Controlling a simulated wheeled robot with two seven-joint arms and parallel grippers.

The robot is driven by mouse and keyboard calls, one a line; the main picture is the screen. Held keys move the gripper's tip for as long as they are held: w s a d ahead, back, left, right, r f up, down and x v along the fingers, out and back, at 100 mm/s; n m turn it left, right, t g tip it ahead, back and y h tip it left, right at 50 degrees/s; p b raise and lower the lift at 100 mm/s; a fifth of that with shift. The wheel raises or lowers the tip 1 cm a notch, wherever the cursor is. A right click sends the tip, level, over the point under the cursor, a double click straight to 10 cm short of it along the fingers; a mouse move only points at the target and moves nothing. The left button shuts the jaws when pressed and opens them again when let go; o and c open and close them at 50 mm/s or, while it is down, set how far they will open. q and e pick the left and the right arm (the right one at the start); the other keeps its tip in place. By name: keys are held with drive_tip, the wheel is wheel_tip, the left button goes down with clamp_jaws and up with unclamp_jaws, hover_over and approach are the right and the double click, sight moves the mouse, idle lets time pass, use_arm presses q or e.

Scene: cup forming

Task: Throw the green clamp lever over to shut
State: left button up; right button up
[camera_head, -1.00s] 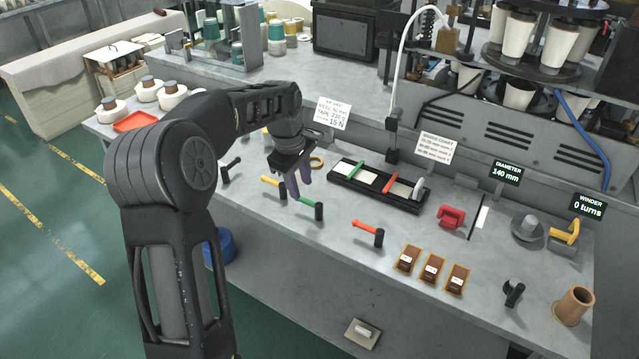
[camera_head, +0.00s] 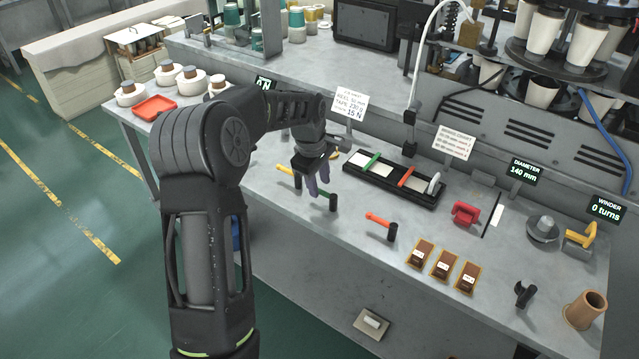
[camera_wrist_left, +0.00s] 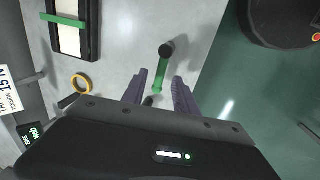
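The green clamp lever (camera_wrist_left: 161,72) shows in the left wrist view as a green bar with a round black end (camera_wrist_left: 166,49). My left gripper (camera_wrist_left: 160,76) is open, with one finger on each side of the bar's near part. No finger visibly touches the bar, and I cannot tell the height between them. In the head view the left gripper (camera_head: 318,190) hangs over the lever and hides most of its green bar. Only the lever's black end (camera_head: 333,203) shows clearly, just right of the fingers. My right gripper is not in view.
A yellow lever (camera_head: 286,170) lies left of the gripper and an orange lever (camera_head: 379,220) lies to the right. Behind is a black tray (camera_head: 425,197) with green and red crossbars. A yellow ring (camera_wrist_left: 81,82) lies on the bench. Brown blocks (camera_head: 444,265) are at the front edge.

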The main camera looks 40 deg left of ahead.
use_arm(q)
drive_tip(key=shift+w+f, duration=0.15)
drive_tip(key=shift+f, duration=0.6)
clamp_jaws()
idle(0.9)
